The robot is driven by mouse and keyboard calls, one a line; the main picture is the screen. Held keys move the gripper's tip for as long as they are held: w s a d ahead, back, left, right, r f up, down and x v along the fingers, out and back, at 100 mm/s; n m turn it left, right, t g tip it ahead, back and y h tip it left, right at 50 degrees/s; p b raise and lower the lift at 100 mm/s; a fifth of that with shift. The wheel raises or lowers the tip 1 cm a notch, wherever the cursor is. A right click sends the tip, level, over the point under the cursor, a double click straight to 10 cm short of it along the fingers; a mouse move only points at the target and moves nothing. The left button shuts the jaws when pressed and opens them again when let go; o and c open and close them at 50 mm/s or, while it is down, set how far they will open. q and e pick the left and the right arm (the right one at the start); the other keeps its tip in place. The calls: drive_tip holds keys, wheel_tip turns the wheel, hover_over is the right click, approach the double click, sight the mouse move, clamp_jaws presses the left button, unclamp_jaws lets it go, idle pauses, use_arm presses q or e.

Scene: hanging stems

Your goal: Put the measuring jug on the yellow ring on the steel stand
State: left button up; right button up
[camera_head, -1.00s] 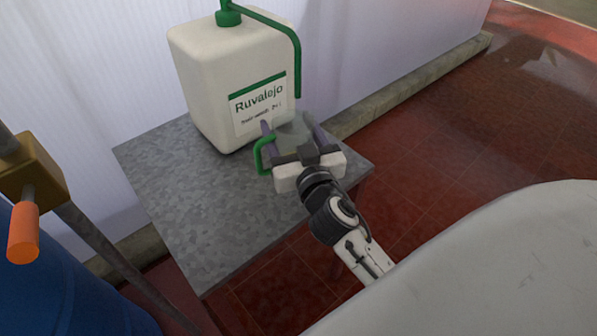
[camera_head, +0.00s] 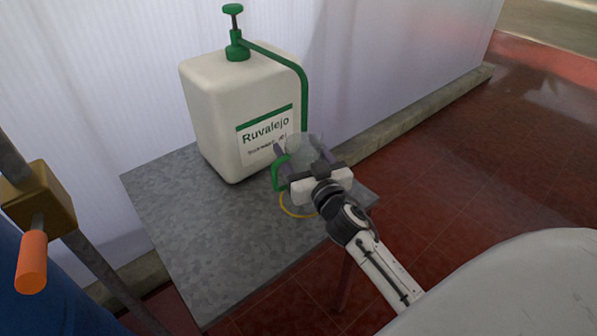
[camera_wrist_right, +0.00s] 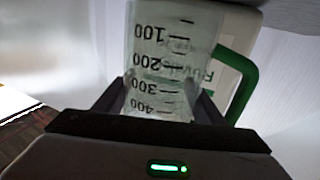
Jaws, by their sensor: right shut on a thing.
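The clear measuring jug (camera_head: 305,143) with a green handle (camera_head: 276,174) is held in my right gripper (camera_head: 303,155). In the right wrist view, the jug (camera_wrist_right: 172,50) shows its printed scale between the two fingers of that gripper (camera_wrist_right: 165,105), which are shut on its sides. The yellow ring (camera_head: 290,210) lies on the grey steel stand (camera_head: 215,235) near its right corner. Part of the ring is hidden behind my gripper. The jug is over the ring's area; its base is hidden, so I cannot tell if it touches. My left gripper is not in view.
A large white Ruvalejo bottle (camera_head: 230,110) with a green pump and spout stands on the stand close behind the jug. A blue barrel (camera_head: 70,295) and a post with an orange handle (camera_head: 32,262) are at the left. The stand's front left is clear.

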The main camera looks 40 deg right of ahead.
drive_tip(key=shift+f+b, duration=0.8)
drive_tip(key=shift+f, duration=1.3)
drive_tip(key=shift+f, duration=0.25)
drive_tip(key=o, duration=1.1)
drive_tip(key=shift+r, duration=0.1)
